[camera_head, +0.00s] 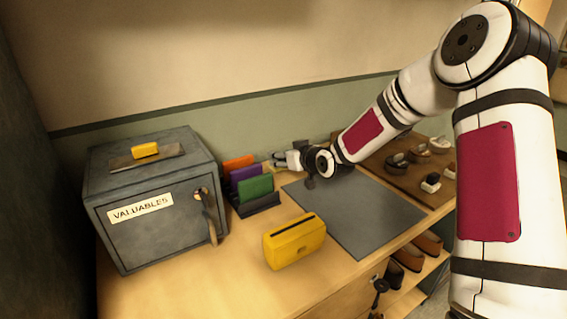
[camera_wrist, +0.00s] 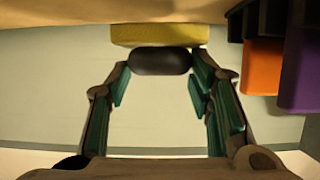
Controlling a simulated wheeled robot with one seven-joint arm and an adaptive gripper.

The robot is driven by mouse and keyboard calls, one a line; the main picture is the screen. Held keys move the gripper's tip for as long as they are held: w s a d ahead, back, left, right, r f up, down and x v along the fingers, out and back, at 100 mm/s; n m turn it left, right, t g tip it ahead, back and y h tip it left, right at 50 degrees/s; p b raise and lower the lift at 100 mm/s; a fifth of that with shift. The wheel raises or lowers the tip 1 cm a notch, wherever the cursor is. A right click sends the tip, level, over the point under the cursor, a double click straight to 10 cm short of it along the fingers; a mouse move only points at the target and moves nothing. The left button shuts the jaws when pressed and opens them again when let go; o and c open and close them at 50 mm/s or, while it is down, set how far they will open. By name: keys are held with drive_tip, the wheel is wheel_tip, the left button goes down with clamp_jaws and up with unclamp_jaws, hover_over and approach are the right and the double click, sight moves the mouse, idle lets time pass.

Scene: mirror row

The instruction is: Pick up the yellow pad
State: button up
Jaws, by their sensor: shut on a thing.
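The yellow pad (camera_wrist: 160,34) shows in the wrist view as a yellow strip beyond the fingertips, with a dark rounded grip (camera_wrist: 160,61) on its near side. My gripper (camera_wrist: 160,75) is shut on that dark grip, a fingertip at each end of it. In the head view my gripper (camera_head: 278,160) is at the back of the table, close to the wall and right of the coloured folders. Only a sliver of yellow (camera_head: 269,168) shows there by the fingertips; the rest of the pad is hidden or too small to make out.
A grey safe (camera_head: 150,215) marked VALUABLES stands left, with a small yellow block (camera_head: 145,150) on top. Orange, purple and green folders (camera_head: 255,188) stand in a rack beside my gripper. A yellow box (camera_head: 294,241) stands in front. A grey mat (camera_head: 355,208) lies clear to the right.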

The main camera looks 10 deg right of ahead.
drive_tip(key=s, duration=0.5)
drive_tip(key=s+d+r+p, duration=0.1)
drive_tip(key=s, duration=0.4)
drive_tip(key=s+r, duration=0.1)
drive_tip(key=s, duration=0.5)
drive_tip(key=shift+d, duration=0.2)
drive_tip(key=o, duration=0.6)
drive_tip(key=shift+c, duration=0.2)
drive_tip(key=c, duration=0.4)
